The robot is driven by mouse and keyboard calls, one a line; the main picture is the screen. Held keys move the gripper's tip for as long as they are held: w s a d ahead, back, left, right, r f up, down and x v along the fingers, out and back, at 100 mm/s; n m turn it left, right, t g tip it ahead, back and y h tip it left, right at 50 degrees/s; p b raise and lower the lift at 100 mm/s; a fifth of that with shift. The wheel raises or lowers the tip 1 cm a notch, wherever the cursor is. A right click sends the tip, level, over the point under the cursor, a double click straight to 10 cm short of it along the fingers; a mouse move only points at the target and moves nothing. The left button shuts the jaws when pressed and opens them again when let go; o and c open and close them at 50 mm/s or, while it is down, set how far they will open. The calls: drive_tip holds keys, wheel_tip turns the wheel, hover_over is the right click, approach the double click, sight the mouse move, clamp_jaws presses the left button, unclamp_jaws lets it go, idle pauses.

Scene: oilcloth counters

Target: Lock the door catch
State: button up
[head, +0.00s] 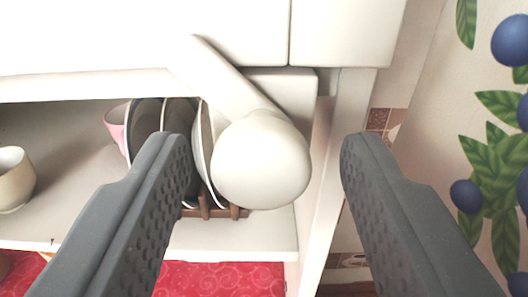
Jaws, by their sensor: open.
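The door catch appears as a white lever with a large rounded knob (262,162) in the middle of the head view. Its arm slants from the knob up and left to the white cabinet front (140,30). My gripper (265,142) is open, its two dark grey fingers on either side of the picture. The knob shows between the fingers, nearer the left one, with a gap to the right one. I cannot tell how far ahead of the fingertips the knob is, and no contact is visible. The catch's seat is not clearly seen.
An open shelf (70,218) below the cabinet front holds a plate rack with dark and white plates (146,118), a pink cup (115,128) and a cream cup (14,180). Red patterned cloth (225,278) lies below. A blueberry-print surface (440,110) stands at right.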

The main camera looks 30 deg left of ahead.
drive_tip(key=c, duration=1)
drive_tip(key=shift+m, duration=0.3)
drive_tip(key=m+p, duration=0.1)
drive_tip(key=m, duration=0.2)
drive_tip(key=shift+s+r+p, duration=0.1)
drive_tip(key=shift+p, duration=0.3)
drive_tip(key=shift+m, duration=2.7)
